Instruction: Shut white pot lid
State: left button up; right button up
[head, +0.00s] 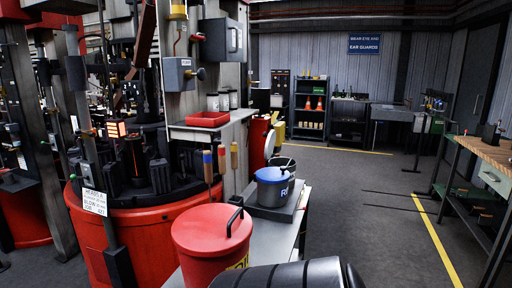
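No clearly white pot shows. A dark grey pot with a blue lid (272,175) and white lettering stands on a grey block on the bench. A pale rounded shape with a dark handle (285,163) shows just behind it; it is mostly hidden, and I cannot tell whether it is a white pot or whether its lid is open. A red pot (207,262) with a red lid (212,230) and black handle stands nearer. Neither of my grippers is in view.
A dark ribbed shape (290,275) fills the bottom edge; I cannot tell what it is. The red-based machine (95,235) stands at left, with a red tray (207,119) on a shelf. A wooden-topped workbench (485,150) is at right. The floor between is clear.

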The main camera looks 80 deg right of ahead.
aim_at(270, 142)
jog(key=i+z, duration=0.2)
jog(key=z, duration=0.25)
jog(key=i+z, duration=0.25)
jog(key=z, duration=0.15)
jog(key=i+j+z, duration=0.15)
jog(key=z, duration=0.3)
jog(key=i+j+z, duration=0.2)
jog(key=z, duration=0.25)
jog(key=i+j+z, duration=0.15)
jog(key=z, duration=0.3)
jog(key=i+j+z, duration=0.2)
jog(key=z, duration=0.2)
jog(key=i+j+z, duration=0.1)
jog(key=j+z, duration=0.35)
jog(key=i+j+z, duration=0.1)
jog(key=z, duration=0.3)
jog(key=i+j+z, duration=0.2)
jog(key=j+z, duration=0.2)
jog(key=j, duration=0.2)
jog(key=i+j, duration=0.2)
jog(key=j, duration=0.15)
jog(key=i+j+z, duration=0.1)
jog(key=i+j, duration=0.25)
jog(key=j, duration=0.3)
jog(key=i+j+z, duration=0.1)
jog(key=j, duration=0.25)
jog(key=i, duration=0.1)
